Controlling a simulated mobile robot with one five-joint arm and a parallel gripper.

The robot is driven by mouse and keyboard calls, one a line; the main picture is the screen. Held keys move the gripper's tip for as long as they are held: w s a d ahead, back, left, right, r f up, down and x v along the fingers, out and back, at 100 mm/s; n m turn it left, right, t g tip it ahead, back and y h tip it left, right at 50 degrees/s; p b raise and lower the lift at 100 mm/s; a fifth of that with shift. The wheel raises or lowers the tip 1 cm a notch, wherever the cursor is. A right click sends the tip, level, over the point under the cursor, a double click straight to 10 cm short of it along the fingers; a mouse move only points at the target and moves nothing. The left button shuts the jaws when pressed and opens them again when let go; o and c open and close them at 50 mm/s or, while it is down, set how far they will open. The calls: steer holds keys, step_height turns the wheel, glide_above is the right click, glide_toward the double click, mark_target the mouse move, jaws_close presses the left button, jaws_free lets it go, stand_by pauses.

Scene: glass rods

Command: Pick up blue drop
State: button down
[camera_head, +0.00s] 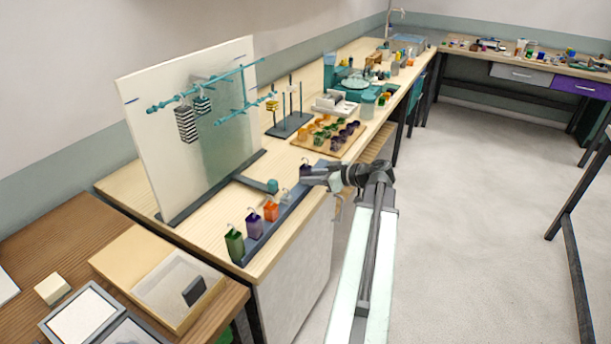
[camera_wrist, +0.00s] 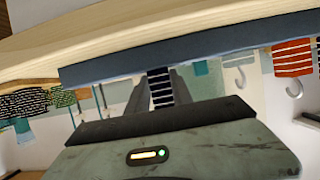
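A dark navy, white-striped piece, which seems to be the blue drop (camera_wrist: 160,88), shows between my gripper's fingers (camera_wrist: 163,92) in the wrist view. The fingers lie close along both its sides; whether they press on it is unclear. In the head view my gripper (camera_head: 306,174) reaches in from the right at the far end of the row of hooked drops. A small dark shape, perhaps the same drop, is at its tip. The row also holds a green drop (camera_head: 235,243), a purple drop (camera_head: 253,228) and an orange drop (camera_head: 270,212).
The drops stand on a dark strip (camera_head: 242,262) along the bench's front edge. A white upright panel (camera_head: 170,130) with teal rods and hanging striped blocks stands behind. A wooden tray of small coloured pieces (camera_head: 328,138) lies beyond my gripper.

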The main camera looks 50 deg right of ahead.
mark_target(309, 167)
steer(key=shift+r, duration=0.15)
steer(key=shift+r+p, duration=0.3)
steer(key=shift+p, duration=0.1)
step_height(309, 167, up, 3)
steer(key=p, duration=0.3)
steer(key=s+d+r+p, duration=0.1)
steer(key=s+d, duration=1)
steer(key=shift+s+d, duration=0.15)
steer(key=shift+s, duration=0.05)
steer(key=shift+r, duration=0.1)
